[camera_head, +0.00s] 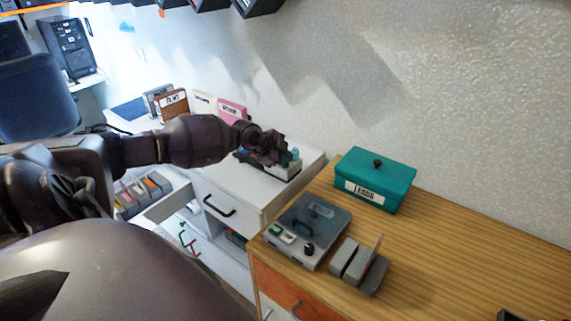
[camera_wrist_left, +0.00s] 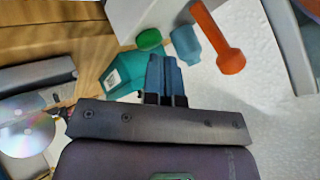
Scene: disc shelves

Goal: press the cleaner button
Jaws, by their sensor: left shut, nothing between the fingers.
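A grey disc device (camera_head: 322,216) with a clear dark lid, probably the cleaner, sits on the wooden cabinet top. Its front panel carries a green button (camera_head: 283,237) and a black knob (camera_head: 308,249). My left gripper (camera_head: 285,156) is over the white cabinet, behind and left of the device and apart from it. In the left wrist view its blue-grey fingers (camera_wrist_left: 165,72) are together and empty. Shiny discs (camera_wrist_left: 24,134) show at that view's left edge; I cannot tell what holds them. My right gripper is not in view.
A teal lidded box (camera_head: 376,182) stands behind the device, and grey disc holders (camera_head: 358,266) stand to its right. Beside my left fingers are a green cap (camera_wrist_left: 149,39), a blue piece (camera_wrist_left: 186,45) and an orange piece (camera_wrist_left: 222,42). The right wooden top is mostly clear.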

